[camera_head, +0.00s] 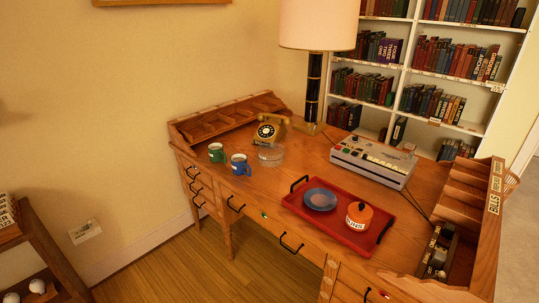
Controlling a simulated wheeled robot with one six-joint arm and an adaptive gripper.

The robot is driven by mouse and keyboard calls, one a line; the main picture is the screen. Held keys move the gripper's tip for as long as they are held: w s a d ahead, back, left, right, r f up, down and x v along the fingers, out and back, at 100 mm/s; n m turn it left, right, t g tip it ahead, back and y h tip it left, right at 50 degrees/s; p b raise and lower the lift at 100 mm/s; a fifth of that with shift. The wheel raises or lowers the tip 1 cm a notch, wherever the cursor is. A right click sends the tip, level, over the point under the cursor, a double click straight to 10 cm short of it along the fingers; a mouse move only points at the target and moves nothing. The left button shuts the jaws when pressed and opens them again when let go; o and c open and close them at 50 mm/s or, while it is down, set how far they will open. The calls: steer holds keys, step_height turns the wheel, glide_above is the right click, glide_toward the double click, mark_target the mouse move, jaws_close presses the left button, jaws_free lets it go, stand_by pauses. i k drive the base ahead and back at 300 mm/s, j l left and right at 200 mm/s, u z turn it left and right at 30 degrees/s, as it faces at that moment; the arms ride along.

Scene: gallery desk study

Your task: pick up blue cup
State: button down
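The blue cup (240,165) is a small mug with a pale label and a handle on its right side. It stands upright on the wooden desk (310,160), near the front edge at the left. A green mug (217,153) stands close to it on the left and slightly farther back. A clear glass dish (271,155) sits just behind and right of the blue cup. My gripper is not in view.
A dial telephone (268,130) and a tall lamp (314,85) stand at the back. A red tray (372,246) holds a blue plate (321,199) and an orange lidded jar (358,216). A grey machine (374,160) sits behind. Desk drawers face the open floor (190,268).

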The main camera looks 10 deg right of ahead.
mark_target(243, 167)
steer(key=i+j+u, duration=0.1)
steer(key=i+j, duration=0.25)
steer(key=i+j+u, duration=0.1)
steer(key=i+j, duration=0.15)
steer(key=i, duration=0.25)
steer(key=i+j+u, duration=0.1)
steer(key=i+j, duration=0.15)
steer(key=i, duration=0.2)
steer(key=i+j+u, duration=0.1)
steer(key=i+j, duration=0.15)
steer(key=i, duration=0.2)
steer(key=i+j+u, duration=0.1)
steer(key=i, duration=0.35)
steer(key=j, duration=0.1)
